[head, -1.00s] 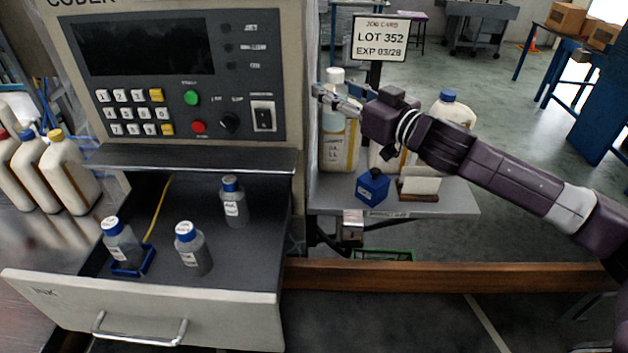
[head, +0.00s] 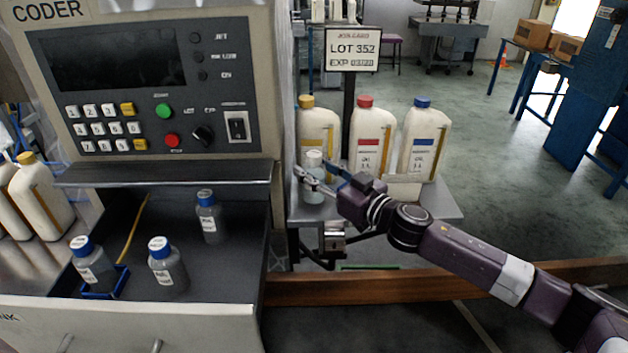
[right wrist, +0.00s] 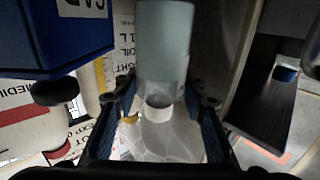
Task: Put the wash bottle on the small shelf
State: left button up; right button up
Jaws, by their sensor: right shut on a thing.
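The wash bottle, a small pale bottle with a white cap and bluish-grey lower body (head: 314,191), is upright at the front left of the small grey shelf (head: 446,203). Its base is close to the shelf surface; I cannot tell if it touches. My right gripper (head: 312,177) is shut around the bottle, reaching in from the right. In the right wrist view a pale bluish cylinder (right wrist: 163,45) and a translucent part with a white ring show between the fingers (right wrist: 165,110). My left gripper is not in view.
White jugs with yellow (head: 320,125), red (head: 371,135) and blue (head: 424,135) caps stand behind on the shelf. A job-card sign (head: 353,50) rises behind them. A blue box (right wrist: 60,30) is close to the gripper. The coder's open drawer (head: 130,325) holds small blue-capped bottles.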

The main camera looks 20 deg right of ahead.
jog(key=shift+f, duration=1.15)
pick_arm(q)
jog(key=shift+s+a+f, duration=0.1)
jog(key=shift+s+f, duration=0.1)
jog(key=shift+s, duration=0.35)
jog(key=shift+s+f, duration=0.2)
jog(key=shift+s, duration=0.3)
pick_arm(e)
jog(key=o, duration=1)
jog(key=shift+f, duration=0.1)
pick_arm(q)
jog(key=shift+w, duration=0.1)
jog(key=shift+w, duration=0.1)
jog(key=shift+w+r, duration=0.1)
